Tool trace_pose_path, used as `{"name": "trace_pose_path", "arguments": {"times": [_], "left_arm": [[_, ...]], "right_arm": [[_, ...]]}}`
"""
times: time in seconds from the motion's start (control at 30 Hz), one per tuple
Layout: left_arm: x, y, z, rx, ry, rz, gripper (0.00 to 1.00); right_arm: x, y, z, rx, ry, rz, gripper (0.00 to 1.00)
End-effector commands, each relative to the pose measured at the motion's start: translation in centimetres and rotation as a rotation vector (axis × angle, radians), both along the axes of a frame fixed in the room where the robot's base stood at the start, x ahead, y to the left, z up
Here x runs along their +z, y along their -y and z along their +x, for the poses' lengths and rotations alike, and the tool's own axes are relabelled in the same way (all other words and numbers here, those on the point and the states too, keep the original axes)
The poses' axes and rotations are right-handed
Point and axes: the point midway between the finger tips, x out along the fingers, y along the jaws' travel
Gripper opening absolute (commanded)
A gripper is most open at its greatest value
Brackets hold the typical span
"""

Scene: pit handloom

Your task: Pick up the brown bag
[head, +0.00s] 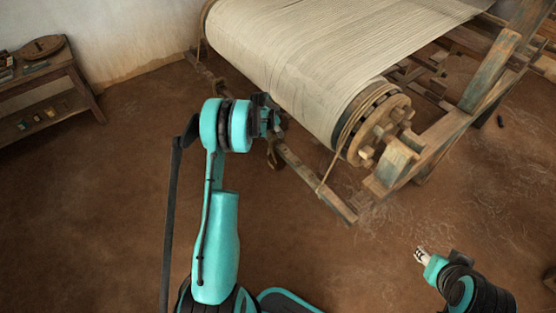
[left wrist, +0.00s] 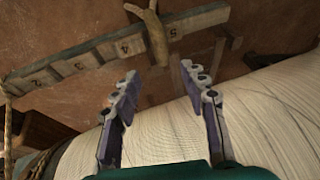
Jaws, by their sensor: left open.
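A small brown bag (left wrist: 154,36) shows in the left wrist view, narrow at its top and lying across a numbered wooden beam (left wrist: 75,66). In the head view a brown shape that seems to be the bag (head: 273,155) is just below my left gripper (head: 267,116), partly hidden. My left gripper also shows in the left wrist view (left wrist: 159,72), its two fingers apart with nothing between them. The bag is beyond the fingertips, roughly in line with the gap. My right gripper (head: 420,256) is at the lower right of the head view, small and away from the bag.
The loom's cloth roll (head: 300,60) with its pegged wooden end (head: 380,125) is right of my left gripper. A wooden frame post (head: 490,70) stands at the right. A low wooden table (head: 45,90) is at the far left. The brown floor between is clear.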

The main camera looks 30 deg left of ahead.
Motion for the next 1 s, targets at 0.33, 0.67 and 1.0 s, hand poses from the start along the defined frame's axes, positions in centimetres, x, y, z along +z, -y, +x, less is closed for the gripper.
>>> {"name": "trace_pose_path", "arguments": {"times": [0.33,0.67,1.0], "left_arm": [[-4.2,-0.9,1.3,-0.012,-0.005,0.003,0.44],[-8.2,-0.9,3.2,-0.011,-0.004,0.004,0.44],[-8.6,-0.9,3.6,-0.011,-0.004,0.003,0.33]], "right_arm": [[-1.0,0.0,0.0,0.000,0.000,0.000,0.40],[-3.5,0.0,0.0,0.000,0.000,0.000,0.40],[-3.5,0.0,0.0,0.000,0.000,0.000,0.40]]}}
